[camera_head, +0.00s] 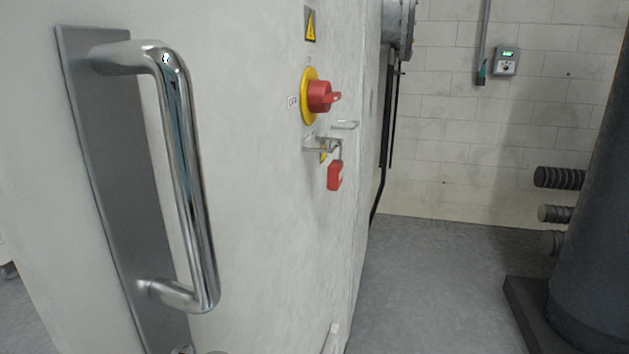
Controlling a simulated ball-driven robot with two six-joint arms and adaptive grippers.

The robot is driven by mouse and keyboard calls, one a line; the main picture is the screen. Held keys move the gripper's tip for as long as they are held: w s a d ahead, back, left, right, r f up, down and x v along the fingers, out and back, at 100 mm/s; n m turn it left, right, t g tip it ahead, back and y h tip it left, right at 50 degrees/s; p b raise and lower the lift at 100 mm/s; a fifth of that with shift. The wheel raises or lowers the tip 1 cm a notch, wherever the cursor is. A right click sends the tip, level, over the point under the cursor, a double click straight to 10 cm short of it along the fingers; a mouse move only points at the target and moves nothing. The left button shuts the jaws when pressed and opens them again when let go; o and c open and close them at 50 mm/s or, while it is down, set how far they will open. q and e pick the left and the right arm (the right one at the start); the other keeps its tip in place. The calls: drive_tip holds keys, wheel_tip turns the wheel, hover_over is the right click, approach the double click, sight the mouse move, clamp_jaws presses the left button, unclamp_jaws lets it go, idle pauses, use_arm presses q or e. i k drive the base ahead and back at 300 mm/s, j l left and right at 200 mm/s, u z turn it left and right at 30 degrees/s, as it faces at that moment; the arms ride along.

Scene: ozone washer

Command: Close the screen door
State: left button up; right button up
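A large off-white door or panel (250,210) fills the left and middle of the head view, close to me. A chrome D-shaped pull handle (186,170) on a grey metal plate (105,150) is mounted on its left part. I cannot tell for sure whether this panel is the screen door, or whether it stands open or closed. Neither of my grippers shows in the view.
A red rotary switch (321,96) on a yellow disc and a red padlock (335,175) stick out from a white surface right of the handle. Grey floor (430,290) is clear at the right. A dark cylindrical vessel (595,230) on a base stands far right, before a block wall (450,150).

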sight(164, 164)
drive_tip(key=k+l+z, duration=0.2)
drive_tip(key=k+l, duration=0.3)
drive_tip(key=k+l+z, duration=0.15)
drive_tip(key=k+l, duration=0.3)
drive_tip(key=l, duration=0.15)
